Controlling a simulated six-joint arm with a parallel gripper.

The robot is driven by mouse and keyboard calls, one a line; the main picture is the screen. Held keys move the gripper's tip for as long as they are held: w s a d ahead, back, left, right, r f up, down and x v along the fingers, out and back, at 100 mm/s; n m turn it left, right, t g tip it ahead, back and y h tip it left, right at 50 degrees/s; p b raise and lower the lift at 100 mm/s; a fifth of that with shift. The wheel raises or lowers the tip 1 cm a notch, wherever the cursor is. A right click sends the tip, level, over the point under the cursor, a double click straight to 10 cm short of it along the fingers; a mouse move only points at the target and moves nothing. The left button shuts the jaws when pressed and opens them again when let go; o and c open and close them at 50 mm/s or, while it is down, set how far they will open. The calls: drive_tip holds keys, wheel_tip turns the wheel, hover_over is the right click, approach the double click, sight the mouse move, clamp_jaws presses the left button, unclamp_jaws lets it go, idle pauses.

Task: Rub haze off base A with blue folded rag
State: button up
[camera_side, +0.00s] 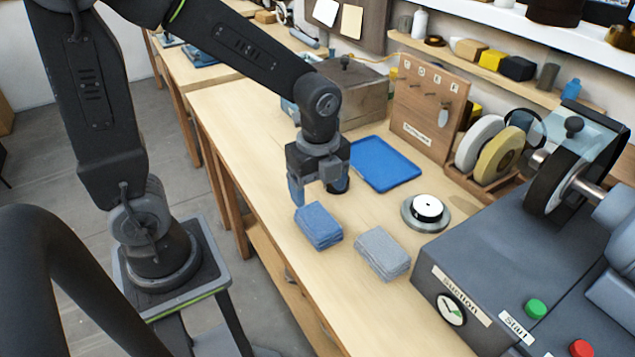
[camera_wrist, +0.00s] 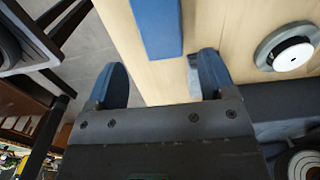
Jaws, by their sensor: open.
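The blue folded rag (camera_side: 318,226) lies flat on the bench, below and just in front of my gripper (camera_side: 318,196). My gripper points down, open and empty, a little above the bench. In the wrist view my gripper (camera_wrist: 161,62) has its fingers apart, and the blue rag (camera_wrist: 157,25) shows beyond the gap between them. A round metal base (camera_side: 425,212) with a white disc on top sits to the right; it also shows in the wrist view (camera_wrist: 265,55). I see no letter on it. Any haze is too small to tell.
A grey folded rag (camera_side: 383,253) lies between the blue rag and the grinding machine (camera_side: 480,265). A blue tray (camera_side: 384,165) lies behind, before the pegboard (camera_side: 430,100). The bench (camera_side: 235,125) is clear to the left of my gripper.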

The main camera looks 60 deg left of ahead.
sight(318, 218)
drive_tip(key=shift+f, duration=3.75)
drive_tip(key=shift+c, duration=0.4)
drive_tip(key=c, duration=0.5)
drive_tip(key=shift+r, duration=2.5)
drive_tip(key=shift+c, duration=0.2)
